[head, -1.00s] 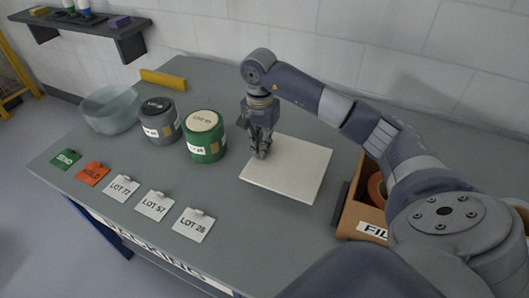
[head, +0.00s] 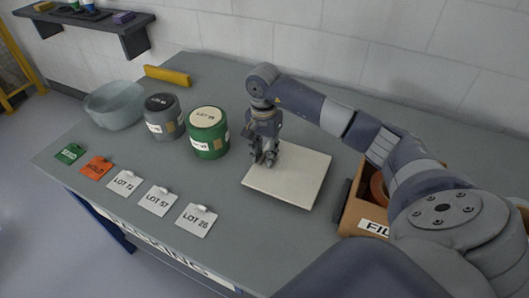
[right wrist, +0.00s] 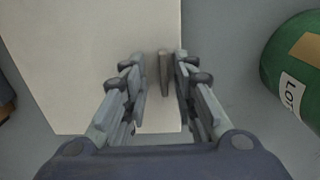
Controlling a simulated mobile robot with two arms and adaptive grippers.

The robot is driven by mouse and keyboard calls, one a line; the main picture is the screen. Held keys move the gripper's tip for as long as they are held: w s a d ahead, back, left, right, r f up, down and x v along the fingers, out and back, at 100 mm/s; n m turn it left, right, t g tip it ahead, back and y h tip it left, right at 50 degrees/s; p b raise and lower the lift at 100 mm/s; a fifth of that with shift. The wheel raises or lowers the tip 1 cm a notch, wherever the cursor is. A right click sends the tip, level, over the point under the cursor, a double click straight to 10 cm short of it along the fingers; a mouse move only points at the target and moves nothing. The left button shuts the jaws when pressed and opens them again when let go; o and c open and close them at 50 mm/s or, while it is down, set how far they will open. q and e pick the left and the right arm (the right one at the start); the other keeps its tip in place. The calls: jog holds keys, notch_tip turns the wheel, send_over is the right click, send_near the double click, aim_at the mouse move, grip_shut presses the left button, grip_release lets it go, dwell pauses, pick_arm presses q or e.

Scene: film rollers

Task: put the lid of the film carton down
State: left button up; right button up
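The lid of the film carton is a pale cream square board (head: 300,180) that lies flat on the grey table, left of the carton. It fills much of the right wrist view (right wrist: 80,60). A small brown upright grip (right wrist: 165,74) stands on it near one edge. My right gripper (head: 266,162) is over the lid's left part, pointing down. In the right wrist view its fingers (right wrist: 160,80) are apart, one on each side of the grip, with a gap visible on the left. The open film carton (head: 352,214) stands right of the lid, partly hidden by my right arm. My left gripper is out of view.
A green tin (head: 208,140) stands close left of my right gripper, with a grey tin (head: 163,122) and a translucent bowl (head: 114,106) beyond. Several label cards (head: 158,201) lie along the front. A yellow bar (head: 167,76) lies at the back.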

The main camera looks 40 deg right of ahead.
jog(key=shift+r+p, duration=0.25)
jog(key=shift+p, duration=0.05)
notch_tip(320, 180, up, 12)
jog(key=b, duration=0.1)
jog(key=shift+b, duration=0.3)
jog(key=shift+w+f, duration=0.1)
jog(key=shift+f, duration=0.05)
